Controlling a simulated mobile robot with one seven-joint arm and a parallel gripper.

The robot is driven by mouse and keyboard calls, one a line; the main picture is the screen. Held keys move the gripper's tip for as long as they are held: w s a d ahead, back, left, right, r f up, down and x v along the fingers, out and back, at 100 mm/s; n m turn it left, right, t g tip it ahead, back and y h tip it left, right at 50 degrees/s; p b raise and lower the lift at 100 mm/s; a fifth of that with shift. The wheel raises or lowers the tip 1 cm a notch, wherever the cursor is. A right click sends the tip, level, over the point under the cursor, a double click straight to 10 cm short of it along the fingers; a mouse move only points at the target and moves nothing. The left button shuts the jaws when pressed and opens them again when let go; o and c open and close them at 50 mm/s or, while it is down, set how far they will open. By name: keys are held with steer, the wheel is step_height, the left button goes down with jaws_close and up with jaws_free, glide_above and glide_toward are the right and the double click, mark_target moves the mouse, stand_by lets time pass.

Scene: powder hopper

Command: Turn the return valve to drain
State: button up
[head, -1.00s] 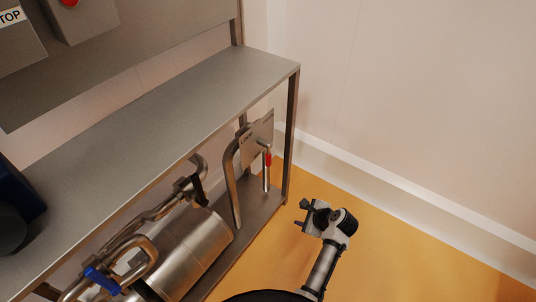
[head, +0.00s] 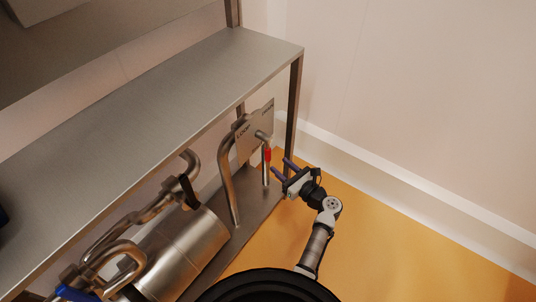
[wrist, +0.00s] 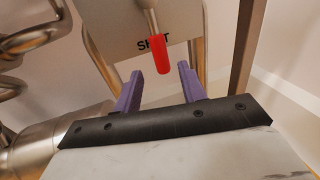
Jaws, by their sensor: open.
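The valve's red-tipped lever (head: 268,154) hangs down in front of a metal plate (head: 245,145) under the shelf. In the wrist view the red grip (wrist: 158,57) points down over lettering that seems to read SHUT, one letter hidden behind it. The plate has markings to left and right in the head view; the left one looks like LOOP, the right one is too small to read surely. My gripper (head: 281,167) is open just right of the lever. In the wrist view its purple fingers (wrist: 160,71) are spread, with the red tip seen between them; contact cannot be told.
A steel shelf (head: 160,105) overhangs the valve, with a leg (head: 294,100) close behind my gripper. Bent pipes (head: 227,180) and a steel cylinder (head: 180,250) stand left. A blue handle (head: 75,293) is at lower left. Orange floor (head: 400,240) is clear at right.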

mark_target(270, 156)
steer(key=x, duration=0.7)
steer(key=shift+w+a, duration=0.2)
steer(key=shift+w, duration=0.1)
steer(key=shift+c, duration=0.4)
jaws_close()
